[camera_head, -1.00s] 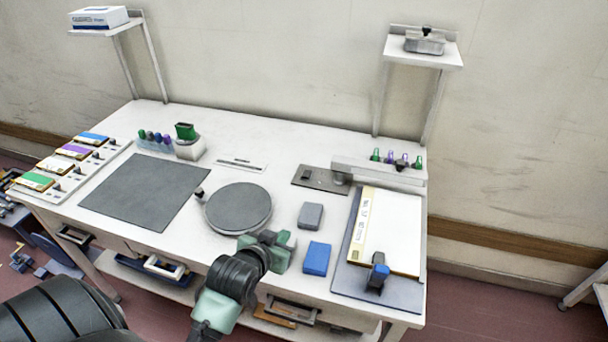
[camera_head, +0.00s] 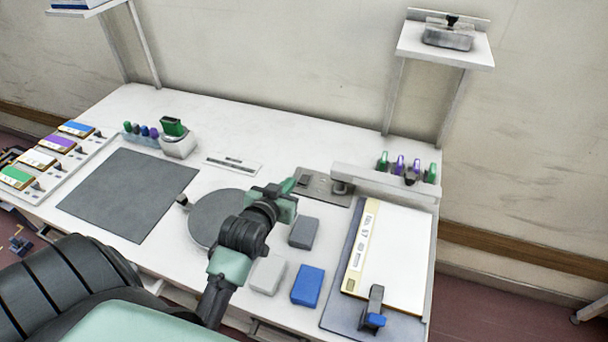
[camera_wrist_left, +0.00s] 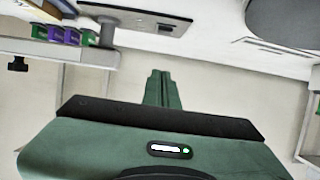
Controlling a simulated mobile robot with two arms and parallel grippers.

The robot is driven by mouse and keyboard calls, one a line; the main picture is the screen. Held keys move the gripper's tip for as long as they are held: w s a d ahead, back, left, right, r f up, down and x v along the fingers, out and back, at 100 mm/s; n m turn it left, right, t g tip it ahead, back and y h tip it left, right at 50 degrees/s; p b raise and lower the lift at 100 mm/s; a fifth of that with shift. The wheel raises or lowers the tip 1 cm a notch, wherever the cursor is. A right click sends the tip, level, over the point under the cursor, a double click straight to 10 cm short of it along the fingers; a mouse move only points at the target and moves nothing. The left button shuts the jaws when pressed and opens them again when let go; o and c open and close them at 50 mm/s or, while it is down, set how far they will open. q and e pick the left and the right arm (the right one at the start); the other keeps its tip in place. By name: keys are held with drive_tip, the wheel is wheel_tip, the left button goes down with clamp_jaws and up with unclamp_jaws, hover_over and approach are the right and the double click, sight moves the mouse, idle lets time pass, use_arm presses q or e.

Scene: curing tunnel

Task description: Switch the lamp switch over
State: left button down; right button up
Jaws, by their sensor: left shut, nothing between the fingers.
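In the left wrist view the closed fingers (camera_wrist_left: 160,78) appear below the plate; contact cannot be told. My right gripper is out of view.
A pale rail (camera_head: 385,186) with several coloured clips stands right of the plate. The round disc (camera_head: 215,218) lies partly under my left arm. Grey (camera_head: 303,232), pale (camera_head: 267,275) and blue (camera_head: 307,286) blocks lie in front. A clipboard (camera_head: 345,308) holds paper at right.

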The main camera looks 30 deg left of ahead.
use_arm(q)
drive_tip(key=p, duration=0.2)
hover_over(300, 190)
wheel_tip(300, 190, down, 3)
drive_tip(key=shift+w+r, duration=0.1)
drive_tip(key=shift+w, duration=0.05)
wheel_tip(300, 190, down, 3)
drive_tip(key=shift+r, duration=0.1)
drive_tip(key=shift+s+f, duration=0.2)
drive_tip(key=shift+f, duration=0.6)
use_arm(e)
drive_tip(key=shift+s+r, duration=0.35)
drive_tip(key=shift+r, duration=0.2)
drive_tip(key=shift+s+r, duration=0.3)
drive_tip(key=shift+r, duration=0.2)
